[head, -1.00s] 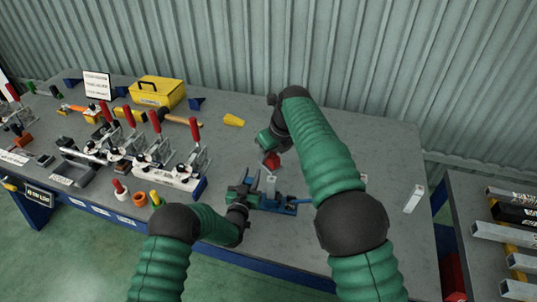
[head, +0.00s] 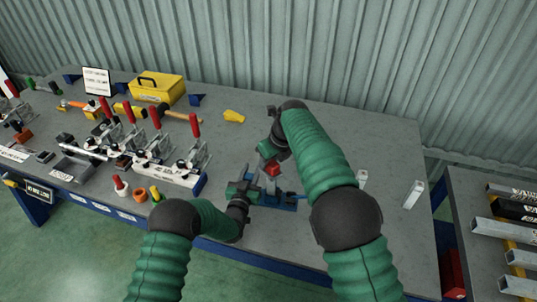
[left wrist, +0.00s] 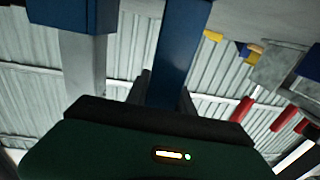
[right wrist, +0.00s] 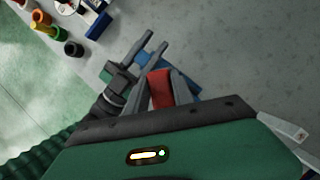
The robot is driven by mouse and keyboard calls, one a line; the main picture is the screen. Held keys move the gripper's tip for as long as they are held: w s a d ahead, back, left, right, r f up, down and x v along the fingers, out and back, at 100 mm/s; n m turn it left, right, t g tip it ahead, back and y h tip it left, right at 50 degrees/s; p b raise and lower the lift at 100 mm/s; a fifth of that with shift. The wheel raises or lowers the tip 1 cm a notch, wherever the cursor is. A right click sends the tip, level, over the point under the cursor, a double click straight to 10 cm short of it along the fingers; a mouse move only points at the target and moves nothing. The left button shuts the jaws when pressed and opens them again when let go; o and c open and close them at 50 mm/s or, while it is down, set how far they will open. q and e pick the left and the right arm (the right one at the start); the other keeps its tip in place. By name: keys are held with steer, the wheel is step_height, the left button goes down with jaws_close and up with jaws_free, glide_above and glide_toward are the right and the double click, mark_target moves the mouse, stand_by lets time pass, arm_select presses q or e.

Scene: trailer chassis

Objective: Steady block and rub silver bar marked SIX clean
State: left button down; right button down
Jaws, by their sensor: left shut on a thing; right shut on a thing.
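A blue block fixture (head: 284,203) sits on the bench near its front edge. My left gripper (head: 252,186) is shut on a blue upright part of it, seen close in the left wrist view (left wrist: 182,45). In that view a silver bar (left wrist: 84,68) stands beside this part, joined to blue at its end. My right gripper (right wrist: 160,85) is shut on a red pad (right wrist: 160,90). In the head view the red pad (head: 272,169) is at the bar's upper end and mostly hides the bar. Contact and any SIX marking cannot be made out.
Red-handled toggle clamps (head: 165,160) stand to the left. A yellow toolbox (head: 158,90) is at the back.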

step_height(320, 180, down, 3)
steer(key=shift+r, duration=0.15)
steer(key=shift+w, duration=0.2)
steer(key=shift+s+f, duration=0.2)
steer(key=shift+r, duration=3.95)
arm_select(q)
steer(key=c, duration=0.8)
jaws_free()
steer(key=shift+o, duration=0.2)
